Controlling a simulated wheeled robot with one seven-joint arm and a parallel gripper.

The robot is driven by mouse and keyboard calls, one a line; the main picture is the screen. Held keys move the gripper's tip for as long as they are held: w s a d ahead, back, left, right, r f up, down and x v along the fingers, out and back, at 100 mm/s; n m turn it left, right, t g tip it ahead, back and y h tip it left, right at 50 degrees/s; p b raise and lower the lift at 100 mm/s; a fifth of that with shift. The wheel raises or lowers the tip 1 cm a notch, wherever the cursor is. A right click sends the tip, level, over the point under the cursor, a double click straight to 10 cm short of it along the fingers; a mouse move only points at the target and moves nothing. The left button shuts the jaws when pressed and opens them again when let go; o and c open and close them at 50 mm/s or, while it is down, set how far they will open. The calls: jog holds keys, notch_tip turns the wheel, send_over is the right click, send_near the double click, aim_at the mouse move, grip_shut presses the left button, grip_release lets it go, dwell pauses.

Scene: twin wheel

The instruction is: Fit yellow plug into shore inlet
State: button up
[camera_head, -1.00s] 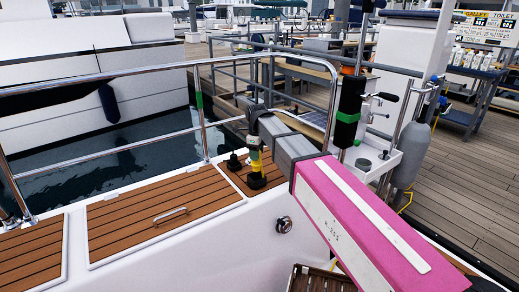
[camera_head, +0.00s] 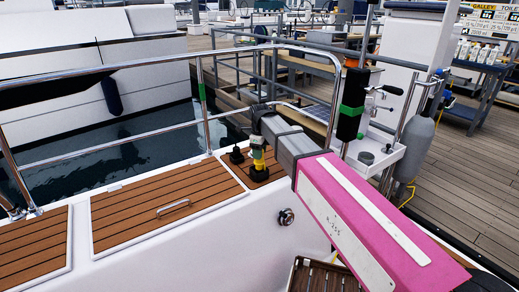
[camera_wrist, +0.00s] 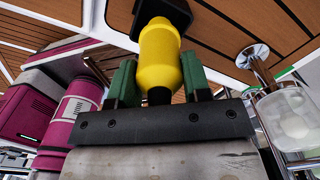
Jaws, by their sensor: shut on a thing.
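The yellow plug (camera_wrist: 160,62) is between the green fingers of my gripper (camera_wrist: 160,82) in the wrist view. The fingers are shut on its lower part. In the head view the plug (camera_head: 258,159) is a small yellow piece below the end of my arm, upright over the deck. Its far end meets a black square-edged fitting (camera_wrist: 168,12), which looks like the shore inlet. This black fitting (camera_head: 258,174) sits on a teak panel in the head view. I cannot tell how deep the plug sits in it.
A second black fitting (camera_head: 236,156) stands just left of the plug. A steel rail (camera_head: 205,110) runs behind, with water beyond it. A chrome round fitting (camera_head: 287,217) is on the white side below.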

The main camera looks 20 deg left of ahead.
jog(key=shift+f, duration=2.35)
jog(key=shift+f, duration=0.1)
jog(key=o, duration=1.1)
notch_tip(320, 180, up, 11)
jog(key=shift+f, duration=0.1)
jog(key=s+d+f+n, duration=0.1)
jog(key=d+f+n, duration=0.4)
jog(key=d, duration=0.7)
jog(key=d+f+n, duration=0.3)
jog(key=d+f, duration=0.4)
jog(key=d, duration=0.4)
jog(key=s+d+f+n, duration=0.1)
jog(key=d+f+n, duration=0.35)
jog(key=d, duration=0.75)
jog(key=s+d+f+n, duration=0.2)
jog(key=d, duration=0.2)
jog(key=s+d+f+n, duration=0.2)
jog(key=d, duration=0.2)
jog(key=s+d+f+n, duration=0.2)
jog(key=s+d, duration=0.1)
jog(key=d, duration=0.1)
jog(key=shift+d+f, duration=0.1)
jog(key=shift+d, duration=0.25)
